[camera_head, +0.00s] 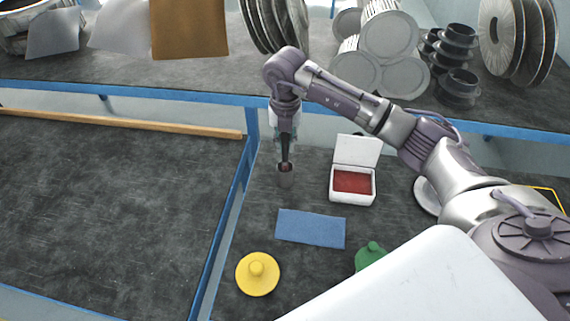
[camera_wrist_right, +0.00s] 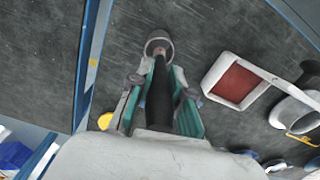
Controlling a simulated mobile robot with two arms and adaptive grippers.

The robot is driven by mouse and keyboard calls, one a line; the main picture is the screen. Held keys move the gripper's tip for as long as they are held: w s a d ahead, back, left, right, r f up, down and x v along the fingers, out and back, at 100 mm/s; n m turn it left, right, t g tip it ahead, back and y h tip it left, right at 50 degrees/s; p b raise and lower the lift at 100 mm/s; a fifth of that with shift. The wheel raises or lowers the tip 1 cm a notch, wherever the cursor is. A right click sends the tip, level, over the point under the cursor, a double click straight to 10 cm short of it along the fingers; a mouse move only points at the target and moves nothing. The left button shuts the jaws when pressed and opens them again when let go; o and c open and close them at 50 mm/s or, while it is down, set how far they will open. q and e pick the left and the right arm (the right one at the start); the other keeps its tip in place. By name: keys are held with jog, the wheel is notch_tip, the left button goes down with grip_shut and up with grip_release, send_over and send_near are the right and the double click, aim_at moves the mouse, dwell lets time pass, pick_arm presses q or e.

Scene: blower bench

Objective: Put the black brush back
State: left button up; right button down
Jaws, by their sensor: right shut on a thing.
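My right gripper (camera_head: 285,148) points down and is shut on the black brush, a dark slim rod that shows best in the right wrist view (camera_wrist_right: 159,105) between the greenish fingers. A small grey round holder (camera_head: 286,180) stands on the dark bench directly below; it also shows as a ring in the right wrist view (camera_wrist_right: 158,38). The brush's lower end is at the mouth of the holder. How deep it sits inside, if at all, I cannot tell. My left gripper is not in view.
An open white box with a red pad (camera_head: 352,181) stands right of the holder. A blue cloth (camera_head: 311,228), a yellow knobbed disc (camera_head: 257,273) and a green knobbed piece (camera_head: 370,255) lie nearer. A blue-edged shelf (camera_head: 200,92) with rolls and discs runs behind.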

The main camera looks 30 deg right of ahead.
aim_at(285, 158)
notch_tip(285, 158, down, 6)
jog(key=shift+r+p, duration=0.1)
jog(key=shift+p, duration=0.35)
jog(key=shift+f, duration=0.3)
jog(key=c, duration=1.1)
grip_release()
jog(key=shift+r, duration=0.2)
notch_tip(285, 158, up, 12)
jog(key=shift+b, duration=1.15)
